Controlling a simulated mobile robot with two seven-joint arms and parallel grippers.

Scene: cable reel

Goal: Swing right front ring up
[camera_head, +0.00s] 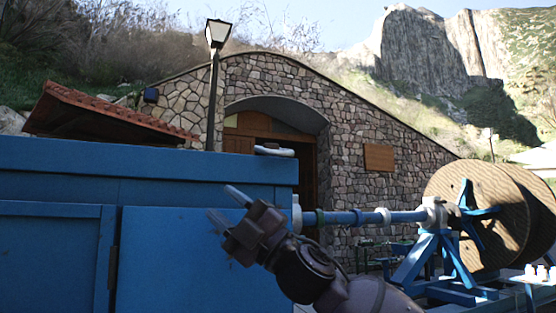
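My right gripper (222,203) reaches in from the bottom right, in front of the blue cabinet. Its two fingers point to the upper left and stand apart, with nothing seen between them. A blue shaft (402,216) runs across to the right of the gripper, toward a wooden cable reel (470,208). Several collars or rings sit on the shaft: a pale one at its left end (297,214), a teal one (320,218) and a pale one (383,215). I cannot tell which is the right front ring. The gripper is apart from all of them. My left gripper is not in view.
A large blue cabinet (150,168) fills the left. A blue stand (428,262) carries the shaft and reel. Behind are a lamp post (214,95) and a stone building (350,180).

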